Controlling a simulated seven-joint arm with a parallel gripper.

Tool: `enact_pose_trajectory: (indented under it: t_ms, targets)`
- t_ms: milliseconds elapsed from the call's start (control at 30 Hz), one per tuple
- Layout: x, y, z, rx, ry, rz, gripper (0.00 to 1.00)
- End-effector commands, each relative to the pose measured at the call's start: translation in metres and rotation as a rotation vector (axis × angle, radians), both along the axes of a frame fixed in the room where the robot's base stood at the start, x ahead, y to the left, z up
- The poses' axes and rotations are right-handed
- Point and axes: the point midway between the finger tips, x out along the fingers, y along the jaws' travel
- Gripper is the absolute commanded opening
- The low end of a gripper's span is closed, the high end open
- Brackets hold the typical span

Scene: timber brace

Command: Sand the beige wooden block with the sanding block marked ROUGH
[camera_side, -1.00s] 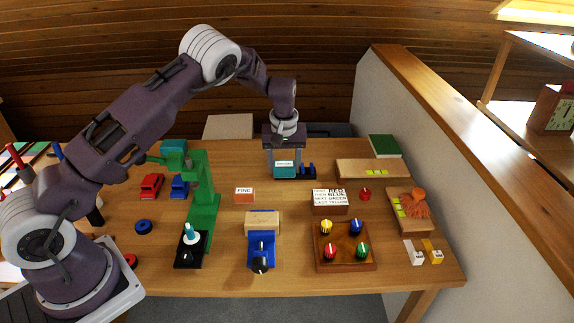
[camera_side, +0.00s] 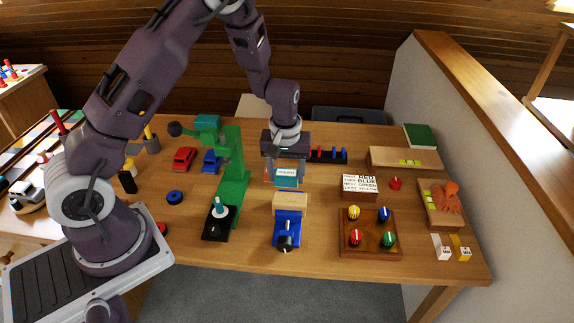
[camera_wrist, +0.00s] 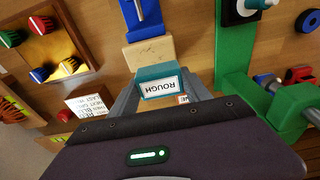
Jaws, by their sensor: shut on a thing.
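My gripper (camera_side: 287,180) is shut on the teal sanding block (camera_side: 286,178), whose white label reads ROUGH in the wrist view (camera_wrist: 160,86). The beige wooden block (camera_side: 290,198) sits clamped in a blue vise (camera_side: 288,228) on the table. It also shows in the wrist view (camera_wrist: 148,52), just beyond the sanding block. The sanding block is at the back edge of the beige block and appears slightly above it; I cannot tell whether they touch. The orange FINE block (camera_wrist: 183,98) is mostly hidden behind my gripper.
A green drill-press-like stand (camera_side: 233,170) rises close on the left. A wooden knob board (camera_side: 370,234) and a lettered sign block (camera_side: 360,186) are on the right.

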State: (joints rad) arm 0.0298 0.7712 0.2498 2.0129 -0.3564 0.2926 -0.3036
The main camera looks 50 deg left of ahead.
Motion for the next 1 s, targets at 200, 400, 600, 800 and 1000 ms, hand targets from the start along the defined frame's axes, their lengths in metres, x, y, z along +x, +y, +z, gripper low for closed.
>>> enact_pose_trajectory:
  t_ms: [200,400,600,800,1000]
  targets:
    - [0.000,0.000,-0.020,0.000,0.003,0.002,0.23]
    - [-0.006,-0.005,-0.037,-0.001,0.002,0.001,0.18]
    - [-0.019,-0.019,-0.038,-0.001,0.002,-0.002,0.18]
    - [-0.026,-0.031,-0.038,0.002,0.000,-0.002,0.18]
    - [-0.013,-0.029,-0.038,0.001,0.001,0.002,0.18]
